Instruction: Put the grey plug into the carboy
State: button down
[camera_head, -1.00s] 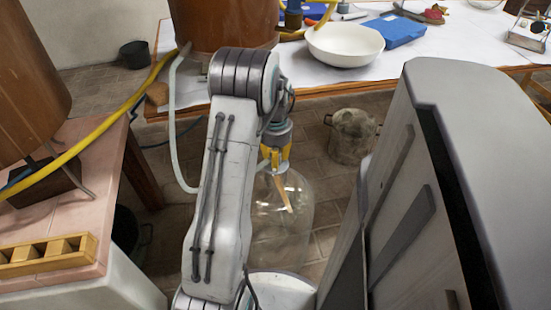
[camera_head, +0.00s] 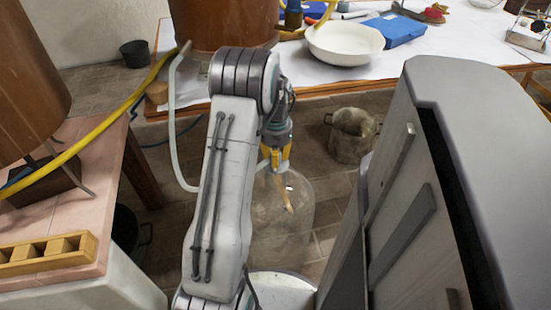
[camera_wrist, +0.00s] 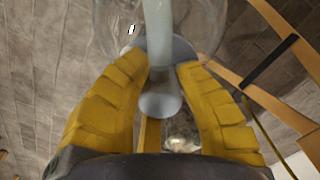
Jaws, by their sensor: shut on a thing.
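My gripper (camera_head: 275,160) has yellow fingers and points down over the clear glass carboy (camera_head: 272,235), which stands on the floor. In the wrist view, my gripper (camera_wrist: 167,75) is shut on the grey plug (camera_wrist: 178,47), whose grey rim shows between the fingertips. A pale rod or tube (camera_wrist: 158,20) runs up the picture from the plug. Part of the glass shows behind it. The plug is too small to make out in the head view. Whether it touches the carboy's mouth I cannot tell. A tan stick-like shape (camera_head: 284,194) shows below the fingers.
A paper-covered table (camera_head: 445,52) holds a white bowl (camera_head: 345,45) and a blue box (camera_head: 396,30). A metal pot (camera_head: 351,137) stands on the floor. A pink-tiled bench (camera_head: 88,190) is at left. A pale hose (camera_head: 173,120) hangs left of my arm.

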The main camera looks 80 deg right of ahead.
jog(key=shift+f, duration=0.2)
jog(key=c, duration=0.9)
grip_release()
jog(key=shift+c, duration=0.2)
jog(key=shift+r, duration=0.25)
jog(key=shift+r+p, duration=2.8)
jog(key=shift+r, duration=0.5)
